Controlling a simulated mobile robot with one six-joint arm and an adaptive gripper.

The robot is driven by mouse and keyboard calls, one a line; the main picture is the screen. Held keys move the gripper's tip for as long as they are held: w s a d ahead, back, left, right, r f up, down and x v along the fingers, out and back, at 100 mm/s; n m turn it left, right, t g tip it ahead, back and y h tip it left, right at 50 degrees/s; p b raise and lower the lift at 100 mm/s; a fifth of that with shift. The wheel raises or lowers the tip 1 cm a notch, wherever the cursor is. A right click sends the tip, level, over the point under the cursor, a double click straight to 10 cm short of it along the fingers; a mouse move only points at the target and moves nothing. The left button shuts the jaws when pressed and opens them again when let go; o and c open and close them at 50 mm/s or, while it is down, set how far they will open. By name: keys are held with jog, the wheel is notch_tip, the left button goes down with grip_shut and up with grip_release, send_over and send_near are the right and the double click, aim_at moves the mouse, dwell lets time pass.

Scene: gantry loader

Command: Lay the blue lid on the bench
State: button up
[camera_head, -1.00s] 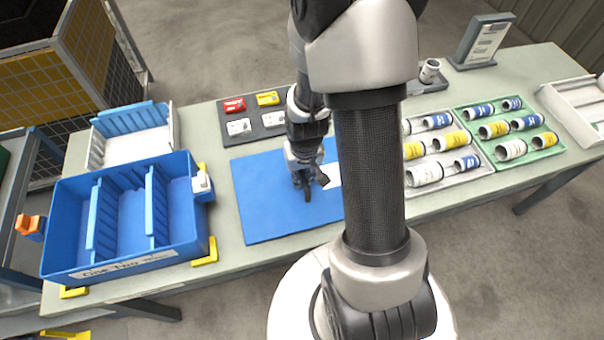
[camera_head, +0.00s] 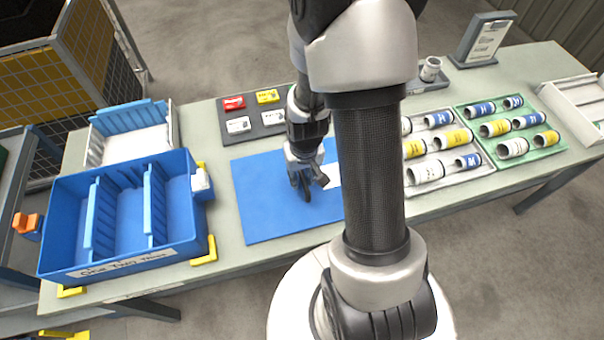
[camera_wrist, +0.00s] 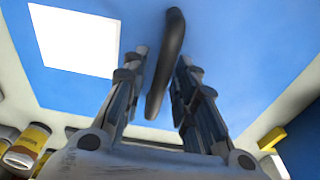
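The blue lid (camera_head: 262,205) is a flat blue panel with a white label and appears to lie flat on the bench (camera_head: 225,262), right of the blue crate. In the wrist view the lid (camera_wrist: 240,50) fills most of the picture, with its white label (camera_wrist: 75,40) at upper left and a dark bar handle (camera_wrist: 168,65) near the middle. My gripper (camera_head: 306,184) is over the lid at the handle. In the wrist view my gripper (camera_wrist: 164,62) has its fingers apart on either side of the handle, with gaps visible. My arm hides the lid's right side.
The open blue crate (camera_head: 205,240) stands at left between yellow corner brackets (camera_head: 206,252). Behind it is a white and blue bin (camera_head: 132,143). A dark tray (camera_head: 250,130) of small boxes lies behind the lid. Trays of cylinders, one green (camera_head: 545,150), are at right.

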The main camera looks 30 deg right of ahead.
jog(key=shift+o, duration=0.5)
notch_tip(320, 180, up, 12)
jog(key=s, duration=0.1)
jog(key=shift+s+a, duration=0.2)
jog(key=shift+a, duration=0.05)
dwell(0.4)
